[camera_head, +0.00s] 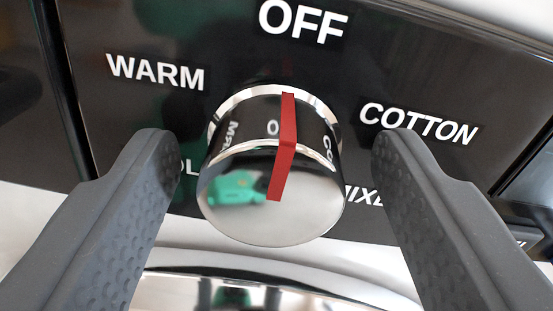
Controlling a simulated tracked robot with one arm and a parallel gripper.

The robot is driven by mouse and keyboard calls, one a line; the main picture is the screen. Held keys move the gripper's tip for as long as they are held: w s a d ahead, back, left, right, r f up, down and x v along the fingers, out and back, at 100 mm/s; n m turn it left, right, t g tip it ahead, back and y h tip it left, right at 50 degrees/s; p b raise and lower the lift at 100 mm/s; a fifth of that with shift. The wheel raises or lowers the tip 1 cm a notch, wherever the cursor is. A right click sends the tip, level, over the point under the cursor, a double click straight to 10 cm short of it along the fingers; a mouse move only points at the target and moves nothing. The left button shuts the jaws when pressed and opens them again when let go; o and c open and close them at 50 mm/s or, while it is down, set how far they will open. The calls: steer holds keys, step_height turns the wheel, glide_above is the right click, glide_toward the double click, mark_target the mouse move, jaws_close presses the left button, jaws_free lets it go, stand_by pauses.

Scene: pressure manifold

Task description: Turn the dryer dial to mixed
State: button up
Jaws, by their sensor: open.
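The dryer dial (272,172) is a shiny chrome knob in the middle of the view, with a red pointer stripe (288,130) along its top. The stripe points up to OFF (303,20) on the black panel. WARM (156,72) is printed at upper left and COTTON (418,123) at right. The MIXED label (365,196) at lower right is partly hidden by my right finger, and another label at lower left is mostly hidden. My gripper (268,150) is open, with one grey finger on each side of the dial. Gaps show between the fingers and the knob.
The black panel (240,45) carries the labels. Below it is a white surface with a curved chrome rim (270,265) close under the dial. A dark button-like part (522,232) sits at the right edge. Reflections show on the dial's face.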

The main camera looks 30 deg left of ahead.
steer(key=c, duration=1)
steer(key=shift+d, duration=0.15)
